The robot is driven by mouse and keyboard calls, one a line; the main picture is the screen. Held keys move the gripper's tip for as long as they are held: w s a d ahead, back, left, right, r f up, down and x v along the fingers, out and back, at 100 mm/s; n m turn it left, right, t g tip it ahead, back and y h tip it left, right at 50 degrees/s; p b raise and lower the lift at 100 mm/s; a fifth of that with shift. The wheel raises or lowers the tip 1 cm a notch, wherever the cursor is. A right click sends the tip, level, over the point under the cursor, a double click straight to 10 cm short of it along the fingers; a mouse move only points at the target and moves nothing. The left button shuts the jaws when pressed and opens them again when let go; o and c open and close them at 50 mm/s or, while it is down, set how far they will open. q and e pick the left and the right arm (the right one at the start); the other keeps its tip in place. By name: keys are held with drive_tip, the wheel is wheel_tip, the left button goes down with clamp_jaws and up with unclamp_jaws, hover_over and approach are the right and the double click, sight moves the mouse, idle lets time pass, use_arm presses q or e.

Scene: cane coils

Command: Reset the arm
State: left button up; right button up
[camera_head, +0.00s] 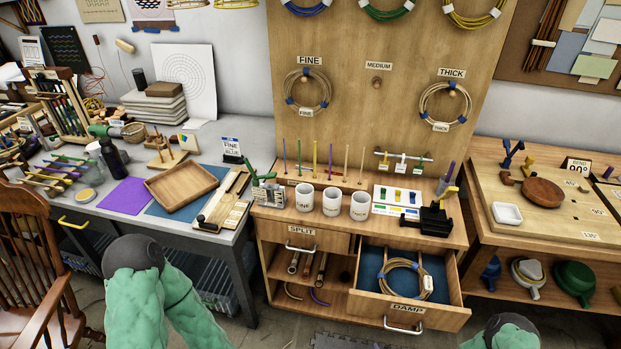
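Two green arms of mine show at the bottom of the head view, one at left of centre and one at the lower right corner. Neither gripper is in view. A cane coil (307,91) hangs under the FINE sign on the wooden board (376,130), and another coil (445,106) hangs under the THICK sign. The peg (377,81) under MEDIUM is bare. A coil (405,280) with a white tag and blue ties lies in the open DAMP drawer (452,306).
The DAMP drawer juts out from the middle bench (342,232). Three white mugs (332,201) stand on that bench. A wooden tray (187,186) lies on the left bench. A wooden chair (42,265) stands at the left. A round wooden block (543,192) sits on the right bench.

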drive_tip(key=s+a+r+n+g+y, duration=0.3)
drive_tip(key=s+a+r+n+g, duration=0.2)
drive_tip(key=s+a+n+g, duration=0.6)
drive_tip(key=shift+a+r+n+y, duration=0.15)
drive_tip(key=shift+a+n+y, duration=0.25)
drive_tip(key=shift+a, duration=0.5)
